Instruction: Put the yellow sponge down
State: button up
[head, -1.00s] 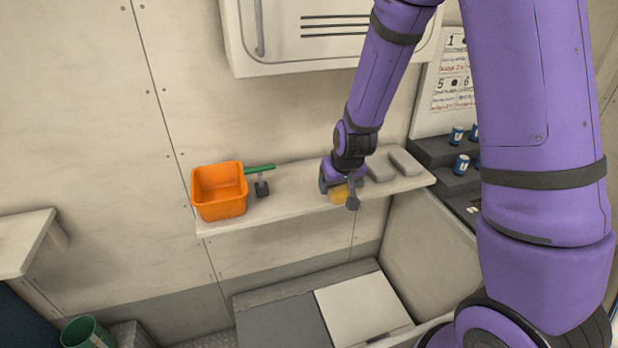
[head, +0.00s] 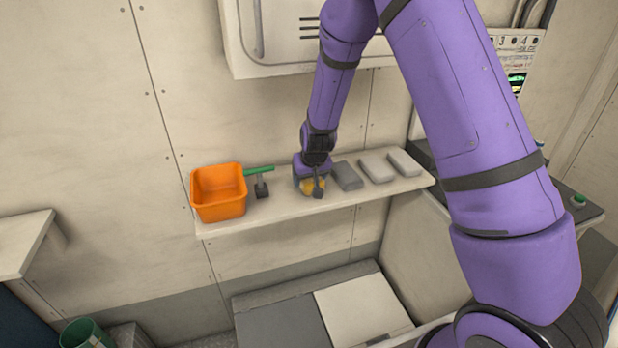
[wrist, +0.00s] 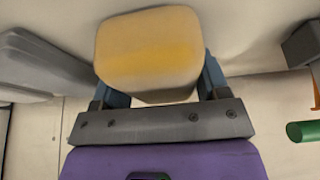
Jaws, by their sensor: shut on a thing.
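The yellow sponge (wrist: 150,50) is between the two fingers of my gripper (wrist: 155,80), and the gripper is shut on it. In the head view my gripper (head: 312,188) is over the shelf (head: 285,208), between a green-handled tool and a grey block. The sponge (head: 313,183) shows there partly, behind a finger. I cannot tell whether the sponge touches the shelf.
An orange bin (head: 219,192) stands at the shelf's left end, with the green-handled tool (head: 261,182) beside it. Grey blocks (head: 347,176) lie to the right of my gripper. A cabinet (head: 300,35) hangs above. The shelf's front edge is near the gripper.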

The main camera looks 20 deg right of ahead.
jog(key=shift+f, duration=0.2)
jog(key=o, duration=1)
jog(key=shift+o, duration=0.2)
jog(key=s+d+r, duration=0.1)
jog(key=s+r, duration=0.5)
jog(key=r, duration=0.3)
jog(key=s+d+r+y, duration=0.1)
jog(key=s+d+r, duration=0.1)
jog(key=s+r, duration=0.55)
jog(key=s+d+r, duration=0.1)
jog(key=s+r, duration=0.3)
jog(key=r, duration=0.7)
jog(key=s+d+r, duration=0.1)
jog(key=s+r, duration=0.2)
jog(key=s, duration=0.7)
jog(key=s+d+r+h, duration=0.1)
jog(key=s+d+r, duration=0.1)
jog(key=s, duration=0.8)
jog(key=shift+r+t, duration=0.4)
jog(key=shift+r, duration=0.05)
